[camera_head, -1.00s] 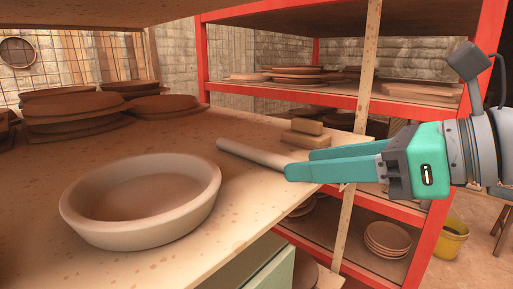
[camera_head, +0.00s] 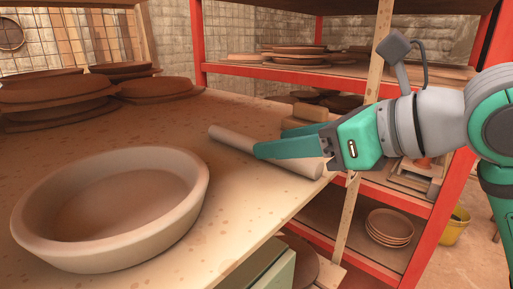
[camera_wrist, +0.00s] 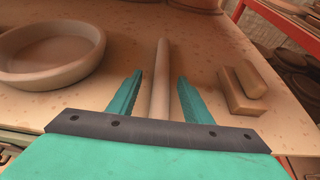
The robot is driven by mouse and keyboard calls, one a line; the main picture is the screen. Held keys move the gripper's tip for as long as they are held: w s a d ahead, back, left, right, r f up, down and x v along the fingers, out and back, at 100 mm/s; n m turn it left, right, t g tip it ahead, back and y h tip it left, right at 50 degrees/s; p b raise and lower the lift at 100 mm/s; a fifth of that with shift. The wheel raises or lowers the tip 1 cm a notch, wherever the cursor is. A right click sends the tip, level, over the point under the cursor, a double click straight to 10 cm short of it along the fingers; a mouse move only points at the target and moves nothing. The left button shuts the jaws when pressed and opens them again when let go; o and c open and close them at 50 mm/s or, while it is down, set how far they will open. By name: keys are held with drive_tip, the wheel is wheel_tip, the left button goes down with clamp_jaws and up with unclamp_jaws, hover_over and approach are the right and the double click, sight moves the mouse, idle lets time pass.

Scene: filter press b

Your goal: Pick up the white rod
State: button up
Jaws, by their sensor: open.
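The white rod (camera_head: 228,137) lies on the wooden table near its right edge, pointing away from the edge. It also shows in the wrist view (camera_wrist: 161,75), upright in the picture between the two fingers. My gripper (camera_head: 262,150) is open, its green fingers on either side of the rod. In the wrist view my gripper (camera_wrist: 160,80) has gaps between each finger and the rod, so nothing is held. In the head view the fingers hide the middle of the rod, and its near end shows below them.
A large round clay dish (camera_head: 110,205) stands left of the rod. Small blocks (camera_wrist: 243,88) lie right of it. Stacked brown plates (camera_head: 60,98) sit farther back on the table (camera_head: 225,215). A red shelf rack (camera_head: 195,40) stands behind the table.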

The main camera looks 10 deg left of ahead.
drive_tip(key=x, duration=0.5)
drive_tip(key=shift+w+d+f, duration=0.1)
drive_tip(key=shift+w+d, duration=0.05)
drive_tip(key=shift+d, duration=0.05)
clamp_jaws()
